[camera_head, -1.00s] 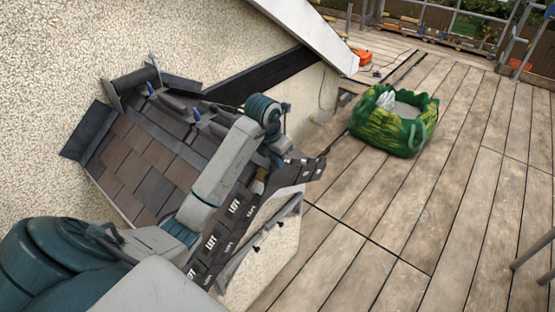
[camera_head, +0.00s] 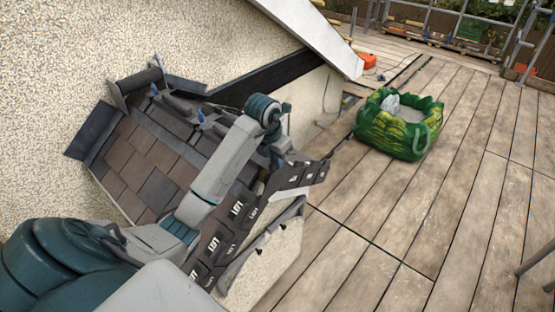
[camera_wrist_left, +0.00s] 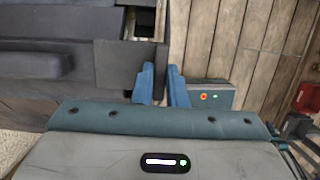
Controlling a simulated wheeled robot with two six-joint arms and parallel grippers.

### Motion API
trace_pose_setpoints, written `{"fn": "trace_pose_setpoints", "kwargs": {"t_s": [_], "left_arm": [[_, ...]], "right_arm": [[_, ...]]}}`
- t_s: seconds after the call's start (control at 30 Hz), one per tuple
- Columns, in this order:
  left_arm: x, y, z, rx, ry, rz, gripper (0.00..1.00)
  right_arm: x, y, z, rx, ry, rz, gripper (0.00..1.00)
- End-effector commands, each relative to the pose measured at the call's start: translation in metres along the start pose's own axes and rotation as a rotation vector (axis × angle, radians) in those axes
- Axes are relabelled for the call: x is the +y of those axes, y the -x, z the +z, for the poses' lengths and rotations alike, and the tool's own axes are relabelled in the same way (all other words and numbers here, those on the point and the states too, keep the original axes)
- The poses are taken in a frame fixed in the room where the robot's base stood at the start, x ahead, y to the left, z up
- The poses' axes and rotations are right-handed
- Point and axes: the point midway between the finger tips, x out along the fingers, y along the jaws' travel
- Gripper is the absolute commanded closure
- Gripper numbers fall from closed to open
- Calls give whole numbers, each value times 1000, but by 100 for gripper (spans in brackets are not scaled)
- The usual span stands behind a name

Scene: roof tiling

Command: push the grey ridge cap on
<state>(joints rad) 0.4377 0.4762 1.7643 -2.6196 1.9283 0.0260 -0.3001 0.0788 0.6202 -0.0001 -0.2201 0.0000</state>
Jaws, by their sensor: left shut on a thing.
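Grey ridge caps run along the top of a small tiled roof (camera_head: 150,160) in the head view. A rounded dark cap (camera_head: 137,81) lies at the far upper end. The lower end of the ridge is hidden behind my left arm. My left gripper (camera_head: 277,158) is low at the right of the roof, mostly covered by the arm. In the left wrist view its two blue fingers (camera_wrist_left: 162,84) are close together beside dark grey pieces (camera_wrist_left: 100,65). It appears shut on the grey ridge cap, but the grip itself is hard to see. My right gripper is out of view.
A dark strip with white lettering (camera_head: 237,208) edges the roof's near side. A green bag (camera_head: 400,130) stands on the plank deck (camera_head: 400,210). A rendered wall (camera_head: 60,70) rises behind the roof. The deck at the right is mostly clear.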

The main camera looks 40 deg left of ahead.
Motion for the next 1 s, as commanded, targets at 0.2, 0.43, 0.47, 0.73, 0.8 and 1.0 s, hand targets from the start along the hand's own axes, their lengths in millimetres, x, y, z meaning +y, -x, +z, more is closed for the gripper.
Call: {"fn": "trace_pose_setpoints", "kwargs": {"t_s": [0.2, 0.43, 0.47, 0.73, 0.8, 1.0], "left_arm": [[0, 0, 0, -1, 0, 0, 100], [2, 0, 0, -1, 0, 1, 100], [2, 0, 0, -1, 0, 1, 100], [8, 0, 0, -1, 0, 1, 100], [8, 1, 0, -1, 0, 0, 100], [8, 0, 0, -1, 0, 0, 100]], "right_arm": [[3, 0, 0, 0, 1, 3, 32], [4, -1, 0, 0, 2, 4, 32], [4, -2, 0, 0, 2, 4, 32], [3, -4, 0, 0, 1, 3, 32], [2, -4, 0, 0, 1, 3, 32], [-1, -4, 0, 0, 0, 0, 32]]}}
